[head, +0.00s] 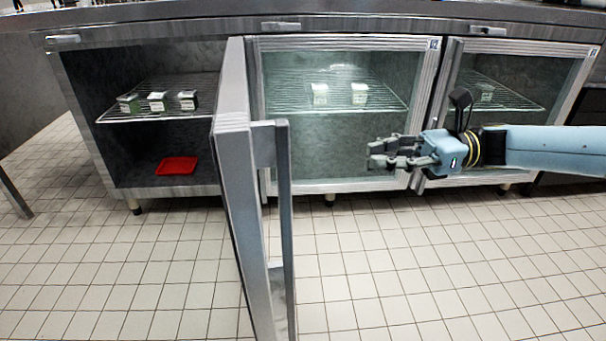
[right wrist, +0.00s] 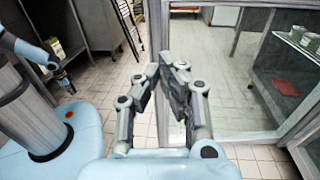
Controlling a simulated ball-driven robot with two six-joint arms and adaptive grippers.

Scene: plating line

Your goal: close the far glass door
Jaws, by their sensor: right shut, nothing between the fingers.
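The far glass door (head: 233,150) stands wide open at the left bay of the cabinet, swung out towards me and seen nearly edge-on. Its long bar handle (head: 284,220) is on the right side of it. In the right wrist view the door's glass (right wrist: 215,85) and frame fill the middle and right. My right gripper (head: 385,155) is shut and empty, to the right of the handle and apart from it, in front of the closed middle door (head: 335,120). It also shows in the right wrist view (right wrist: 175,68). My left gripper (right wrist: 64,82) is small there, its fingers unclear.
The open left bay holds a wire shelf (head: 120,115) with several small boxes and a red tray (head: 177,166) on its floor. The right door (head: 500,90) is closed. The tiled floor (head: 430,270) in front is clear.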

